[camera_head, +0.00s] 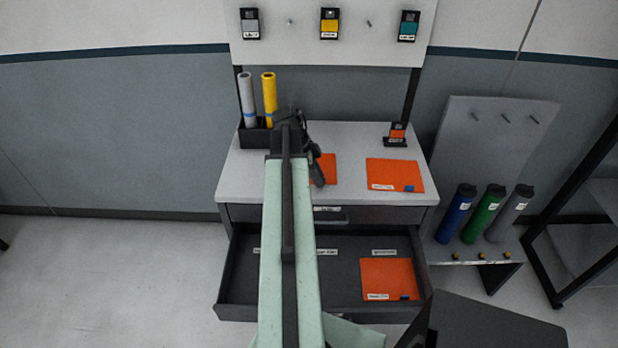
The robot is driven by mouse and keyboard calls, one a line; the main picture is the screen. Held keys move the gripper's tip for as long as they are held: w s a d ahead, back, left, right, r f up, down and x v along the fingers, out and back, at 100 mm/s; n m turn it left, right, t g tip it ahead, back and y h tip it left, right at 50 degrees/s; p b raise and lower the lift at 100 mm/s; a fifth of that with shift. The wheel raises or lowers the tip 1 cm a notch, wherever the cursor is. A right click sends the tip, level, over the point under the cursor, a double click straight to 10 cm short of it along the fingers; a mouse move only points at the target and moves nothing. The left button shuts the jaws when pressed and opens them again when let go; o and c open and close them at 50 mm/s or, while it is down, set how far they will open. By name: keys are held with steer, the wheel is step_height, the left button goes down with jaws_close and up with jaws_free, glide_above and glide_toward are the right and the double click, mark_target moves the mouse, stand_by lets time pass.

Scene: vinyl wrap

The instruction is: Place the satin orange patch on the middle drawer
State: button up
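One orange patch (329,166) lies on the grey bench top, partly hidden behind my gripper. A second orange patch (394,174), with a white label and a blue tab, lies at the bench's right. A third orange patch (388,277), also with label and blue tab, lies in the right part of an open drawer (340,294). The labels are too small to read, so I cannot tell which patch is satin. The open drawer sits below a closed drawer (375,215). My gripper (317,172) is over the bench beside the first patch; its fingers are unclear.
A black holder (256,138) with a grey and a yellow roll stands at the bench's back left. A small orange sample stand (397,133) is at the back right. My arm hides the drawer's left-middle part.

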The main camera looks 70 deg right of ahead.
jaws_close()
stand_by(1.4)
